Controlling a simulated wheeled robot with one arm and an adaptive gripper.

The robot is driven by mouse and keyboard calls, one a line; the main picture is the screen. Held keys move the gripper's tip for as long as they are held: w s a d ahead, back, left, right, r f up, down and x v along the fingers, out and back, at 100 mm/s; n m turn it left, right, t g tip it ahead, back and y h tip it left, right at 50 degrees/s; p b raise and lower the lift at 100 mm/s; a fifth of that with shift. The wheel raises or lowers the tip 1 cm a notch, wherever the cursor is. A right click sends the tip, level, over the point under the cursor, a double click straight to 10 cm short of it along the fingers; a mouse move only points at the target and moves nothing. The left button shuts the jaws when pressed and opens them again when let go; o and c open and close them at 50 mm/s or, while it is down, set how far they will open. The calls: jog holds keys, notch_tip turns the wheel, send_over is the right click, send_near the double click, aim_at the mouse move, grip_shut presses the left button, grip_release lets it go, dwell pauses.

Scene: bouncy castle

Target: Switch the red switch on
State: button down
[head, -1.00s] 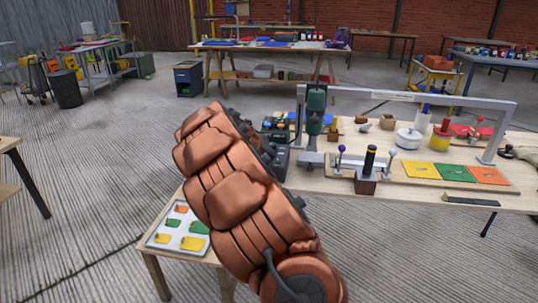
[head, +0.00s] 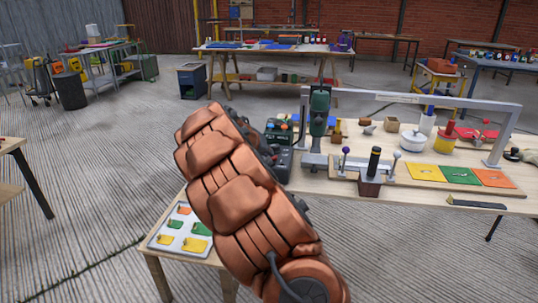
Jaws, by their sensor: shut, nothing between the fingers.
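I cannot make out a red switch for certain. A dark control box (head: 279,130) with small coloured spots stands at the near left of the workbench (head: 410,196), partly hidden by my arm. A green drill-like machine (head: 319,110) stands just to its right. My copper-coloured arm rises from the bottom of the head view and covers the bench's left part. My gripper is not visible; it is hidden behind or beyond the arm.
A grey metal frame (head: 420,98) spans the bench. A black-topped post (head: 374,160), coloured plates (head: 460,175) and a white pot (head: 412,140) stand there. A tray of coloured cards (head: 181,230) lies at the lower left. Floor left of the bench is open.

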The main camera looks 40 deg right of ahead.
jog(key=r, duration=0.1)
jog(key=w+a+r, duration=0.1)
jog(key=r, duration=0.1)
jog(key=shift+w+a+r, duration=0.25)
jog(key=shift+w+a, duration=0.05)
jog(key=shift+a, duration=0.1)
jog(key=v, duration=0.9)
jog(key=shift+a+f, duration=0.15)
jog(key=shift+f, duration=0.05)
